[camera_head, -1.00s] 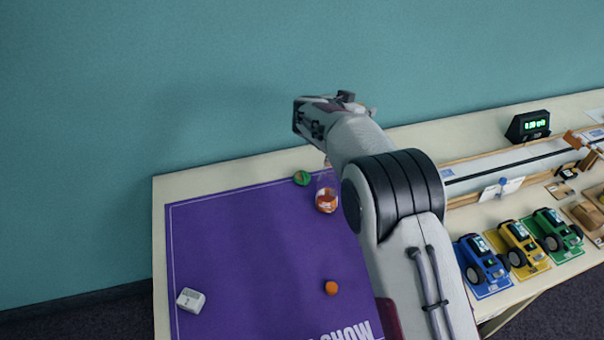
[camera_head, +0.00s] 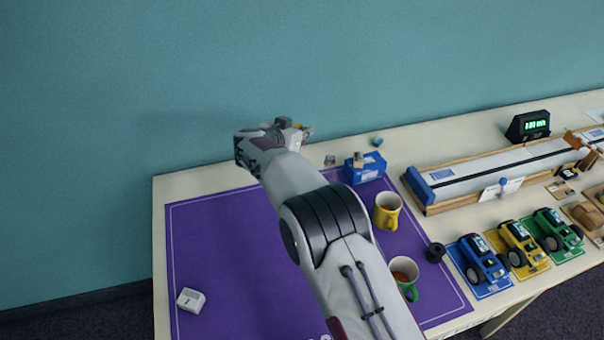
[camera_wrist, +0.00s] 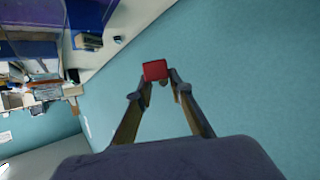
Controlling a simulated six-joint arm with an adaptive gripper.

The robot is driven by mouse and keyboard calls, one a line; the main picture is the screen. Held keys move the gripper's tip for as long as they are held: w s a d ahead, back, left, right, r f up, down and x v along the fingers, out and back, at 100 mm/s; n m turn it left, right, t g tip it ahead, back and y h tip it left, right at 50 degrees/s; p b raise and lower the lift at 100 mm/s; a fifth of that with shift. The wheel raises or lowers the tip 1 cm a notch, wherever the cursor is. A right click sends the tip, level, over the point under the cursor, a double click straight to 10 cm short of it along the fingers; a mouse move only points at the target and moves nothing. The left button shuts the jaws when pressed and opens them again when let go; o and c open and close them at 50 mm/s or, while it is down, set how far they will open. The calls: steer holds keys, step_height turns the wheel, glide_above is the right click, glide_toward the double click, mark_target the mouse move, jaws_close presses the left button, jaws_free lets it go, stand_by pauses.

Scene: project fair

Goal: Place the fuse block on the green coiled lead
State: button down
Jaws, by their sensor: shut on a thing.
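My gripper (camera_wrist: 160,82) is shut on a small red block (camera_wrist: 155,70), apparently the fuse block, at its fingertips in the wrist view. In the head view my gripper (camera_head: 301,135) is high at the table's back edge, against the teal wall, and the block is hardly visible there. The green coiled lead is not visible now; my forearm covers the back part of the purple mat where it lay. The block is held in the air, apart from the table.
The purple mat (camera_head: 225,245) has a white box (camera_head: 191,300) at front left. Right of my arm are a yellow mug (camera_head: 387,211), a green mug (camera_head: 405,276), a blue box (camera_head: 364,168) and a black spool (camera_head: 435,252). A track and toy cars (camera_head: 480,260) stand further right.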

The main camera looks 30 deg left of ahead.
steer(key=shift+f, duration=1.95)
steer(key=shift+f, duration=0.15)
steer(key=shift+f, duration=3)
steer(key=shift+f, duration=0.1)
steer(key=shift+f, duration=1.75)
steer(key=shift+f, duration=0.15)
steer(key=c, duration=1.8)
jaws_free()
